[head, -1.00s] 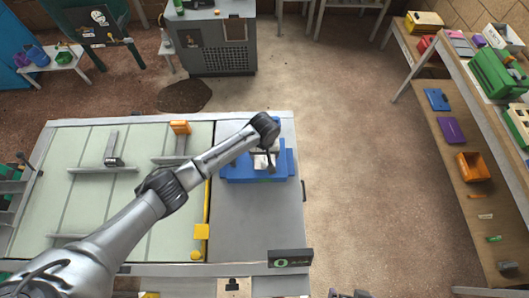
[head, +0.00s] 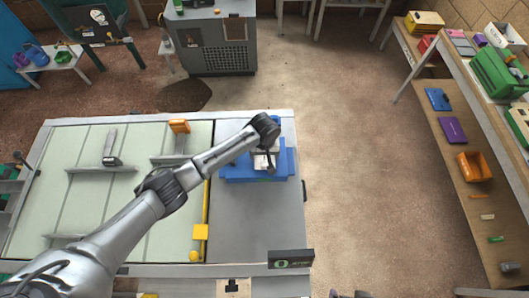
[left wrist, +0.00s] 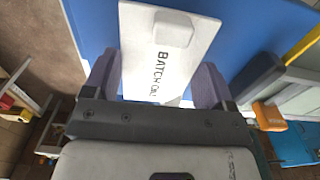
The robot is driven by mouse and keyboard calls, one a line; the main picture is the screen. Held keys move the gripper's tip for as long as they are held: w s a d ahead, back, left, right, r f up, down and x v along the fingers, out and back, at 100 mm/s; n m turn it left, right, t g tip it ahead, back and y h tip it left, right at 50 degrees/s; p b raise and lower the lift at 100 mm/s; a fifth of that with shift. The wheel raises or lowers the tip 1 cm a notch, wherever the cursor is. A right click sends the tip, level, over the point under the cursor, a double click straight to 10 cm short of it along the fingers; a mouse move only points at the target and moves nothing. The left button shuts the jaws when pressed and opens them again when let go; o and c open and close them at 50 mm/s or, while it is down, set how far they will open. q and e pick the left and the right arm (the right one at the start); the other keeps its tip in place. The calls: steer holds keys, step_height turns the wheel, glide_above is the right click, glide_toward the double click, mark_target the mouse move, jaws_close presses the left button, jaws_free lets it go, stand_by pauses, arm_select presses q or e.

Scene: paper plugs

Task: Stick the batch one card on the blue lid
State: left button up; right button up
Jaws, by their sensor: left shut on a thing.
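The white batch one card (left wrist: 143,40) lies between the fingers of my left gripper (left wrist: 156,78) in the left wrist view. Its black lettering "BATCH" shows, with the following word partly hidden, and a raised white block stands on its face. The blue lid (left wrist: 95,28) is behind the card. In the head view, my left gripper (head: 265,160) is over the blue lid (head: 238,173), with a bit of the white card (head: 260,161) showing. I cannot tell whether the card touches the lid. My right gripper is not in view.
The lid sits on the grey end of the workbench (head: 255,225). A yellow bar (head: 206,207) separates this end from the pale green part. An orange block (head: 180,127) stands behind. A shelf (head: 465,190) with several small items is at the far right.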

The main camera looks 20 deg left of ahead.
arm_select(q)
steer(key=shift+f, duration=0.4)
stand_by(0.3)
steer(key=shift+f, duration=0.25)
stand_by(1.0)
steer(key=shift+p, duration=0.4)
stand_by(0.4)
steer(key=shift+f, duration=0.1)
stand_by(0.5)
steer(key=o, duration=0.8)
